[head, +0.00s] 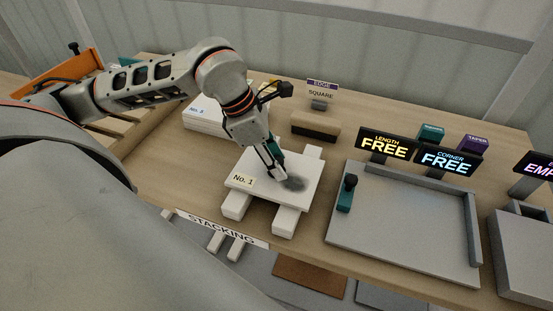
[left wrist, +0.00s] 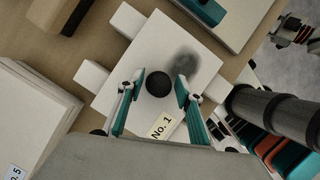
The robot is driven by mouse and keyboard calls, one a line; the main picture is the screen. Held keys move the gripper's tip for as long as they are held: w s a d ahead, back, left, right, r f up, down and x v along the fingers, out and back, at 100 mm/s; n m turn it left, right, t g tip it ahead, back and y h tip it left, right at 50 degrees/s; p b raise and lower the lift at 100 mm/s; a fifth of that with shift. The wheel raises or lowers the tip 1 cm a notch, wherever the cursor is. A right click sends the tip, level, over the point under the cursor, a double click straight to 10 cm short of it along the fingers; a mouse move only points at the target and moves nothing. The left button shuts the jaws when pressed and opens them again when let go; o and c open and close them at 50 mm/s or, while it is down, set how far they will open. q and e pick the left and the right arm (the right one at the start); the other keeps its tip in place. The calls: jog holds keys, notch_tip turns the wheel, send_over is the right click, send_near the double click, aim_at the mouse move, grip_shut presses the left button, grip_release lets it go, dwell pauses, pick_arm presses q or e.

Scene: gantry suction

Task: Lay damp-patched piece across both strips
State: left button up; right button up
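The white piece labelled No. 1 (head: 250,180) lies flat across two pale strips (head: 236,205) (head: 287,220), whose ends stick out on both sides. A dark grey damp patch (head: 294,184) shows near its right edge; the patch also shows in the left wrist view (left wrist: 205,65). My left gripper (head: 276,168) is low over the piece beside the patch. In the left wrist view its fingers (left wrist: 160,80) are apart, with a round black knob (left wrist: 158,84) between them and gaps showing.
A grey tray (head: 400,235) with a raised rim stands right of the piece and holds a teal block with a black knob (head: 347,195). A white stack labelled No. 5 (head: 200,118) is behind left. A brown-and-cream block (head: 315,126) lies behind. A STACKING sign (head: 221,228) marks the front edge.

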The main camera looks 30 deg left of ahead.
dwell(0.3)
pick_arm(q)
jog(key=v, duration=1.2)
